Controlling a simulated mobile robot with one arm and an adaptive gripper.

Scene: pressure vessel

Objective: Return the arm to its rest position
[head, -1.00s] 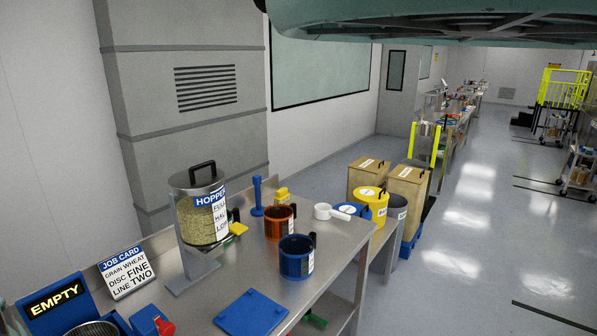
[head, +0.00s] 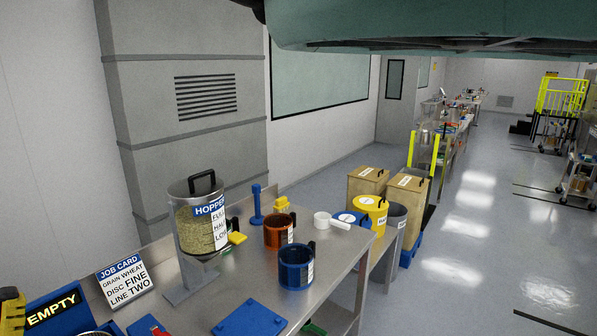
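I cannot make out my gripper in the head view. A yellow and black piece (head: 12,310) shows at the lower left edge, cut off by the frame. I cannot tell what it belongs to. No fingertips show.
A steel bench (head: 215,285) holds a grain hopper (head: 203,225), job card (head: 126,278), blue EMPTY bin (head: 52,307), amber jug (head: 279,231), blue jug (head: 295,267) and blue plate (head: 250,319). Wooden crates (head: 408,200) and a yellow-lidded tub (head: 371,210) stand beyond. The right floor (head: 480,240) is open.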

